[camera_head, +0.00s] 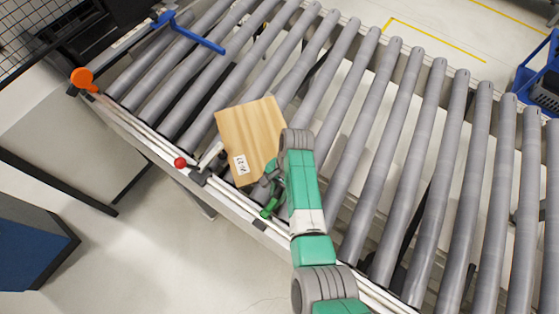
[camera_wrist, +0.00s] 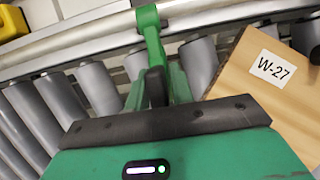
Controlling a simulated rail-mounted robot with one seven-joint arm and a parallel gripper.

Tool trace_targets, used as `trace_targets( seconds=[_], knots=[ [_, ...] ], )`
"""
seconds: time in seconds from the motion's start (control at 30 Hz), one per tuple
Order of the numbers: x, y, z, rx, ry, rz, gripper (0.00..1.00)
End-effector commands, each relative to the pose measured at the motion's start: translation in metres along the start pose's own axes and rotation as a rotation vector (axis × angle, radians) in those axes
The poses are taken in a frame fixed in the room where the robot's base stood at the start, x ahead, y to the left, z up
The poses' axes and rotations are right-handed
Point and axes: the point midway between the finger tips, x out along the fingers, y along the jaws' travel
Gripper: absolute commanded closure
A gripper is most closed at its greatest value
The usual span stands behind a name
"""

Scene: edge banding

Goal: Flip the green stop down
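The green stop (camera_head: 269,208) is at the near side rail of the roller conveyor, just beside the wooden panel. In the wrist view the green stop (camera_wrist: 149,24) runs from the rail back toward my gripper (camera_wrist: 157,88), and its lower part is partly hidden by a dark finger. My gripper (camera_head: 273,184) is right at the stop, low over the rollers. The finger overlaps the stop in view; I cannot tell whether it touches it or how wide the fingers are apart. The wooden panel (camera_head: 248,132) lies on the rollers, and its W-27 label also shows in the wrist view (camera_wrist: 272,69).
A red-knobbed lever (camera_head: 181,163) stands on the rail left of the panel. An orange knob (camera_head: 83,79) and a blue stop arm (camera_head: 200,39) are farther up the conveyor. A blue crate (camera_head: 541,75) is at far right. The rollers (camera_head: 400,135) right of my arm are clear.

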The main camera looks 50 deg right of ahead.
Motion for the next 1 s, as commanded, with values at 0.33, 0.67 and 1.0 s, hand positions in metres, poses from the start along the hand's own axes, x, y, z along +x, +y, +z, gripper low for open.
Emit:
trace_targets(
  seconds=[0.33,0.67,1.0],
  knots=[
    [-0.002,0.000,0.000,0.000,0.000,0.000,0.64],
    [-0.061,-0.001,-0.001,0.000,0.002,-0.001,0.64],
    [-0.078,0.000,0.000,0.000,-0.001,0.002,0.64]
  ],
)
